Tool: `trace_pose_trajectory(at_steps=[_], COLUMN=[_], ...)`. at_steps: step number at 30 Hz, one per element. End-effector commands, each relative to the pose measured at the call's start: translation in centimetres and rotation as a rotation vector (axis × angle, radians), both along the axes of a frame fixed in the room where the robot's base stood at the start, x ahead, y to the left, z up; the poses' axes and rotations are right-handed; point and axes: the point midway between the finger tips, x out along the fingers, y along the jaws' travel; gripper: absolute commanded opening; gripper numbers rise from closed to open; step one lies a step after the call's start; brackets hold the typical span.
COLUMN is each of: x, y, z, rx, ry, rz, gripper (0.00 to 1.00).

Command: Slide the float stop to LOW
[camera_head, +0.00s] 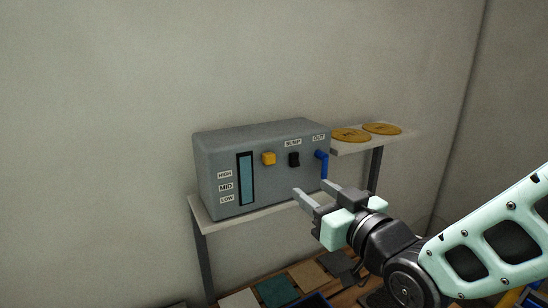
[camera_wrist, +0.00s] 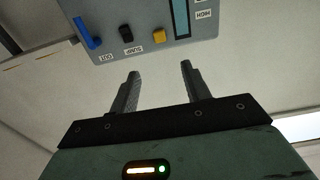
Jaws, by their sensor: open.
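The grey control box (camera_head: 222,152) carries a blue gauge strip (camera_head: 246,178), with HIGH (camera_head: 225,174), MID (camera_head: 225,187) and LOW (camera_head: 227,199) labels on its left. A yellow block (camera_head: 268,158) sticks out to the right of the strip, roughly level with HIGH. It looks like the float stop, though no label names it. It also shows in the wrist view (camera_wrist: 159,37), where the box appears upside down. My gripper (camera_head: 311,188) is open and empty, in front of the box's lower right part. In the wrist view its fingers (camera_wrist: 160,69) are apart, clear of the box.
A black switch (camera_head: 294,159) under SUMP and a blue lever (camera_head: 322,164) under OUT sit right of the yellow block. The box stands on a shelf (camera_head: 262,211). Two yellow discs lie on a shelf (camera_head: 404,138) at right. Coloured tiles (camera_head: 278,291) lie below.

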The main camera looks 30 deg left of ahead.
Motion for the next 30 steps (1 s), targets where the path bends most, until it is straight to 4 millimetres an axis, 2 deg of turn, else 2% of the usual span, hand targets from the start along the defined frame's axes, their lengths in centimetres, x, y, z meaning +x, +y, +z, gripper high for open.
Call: trace_pose_trajectory(at_steps=[18,24,30], x=[5.5,6.7,7.3], y=[10.6,13.0,14.2], z=[0.3,0.2,0.0], rx=[-0.002,-0.002,-0.002], ry=[0.002,0.002,0.002], rz=[-0.001,-0.001,-0.001], gripper=[0.47,0.47,0.47])
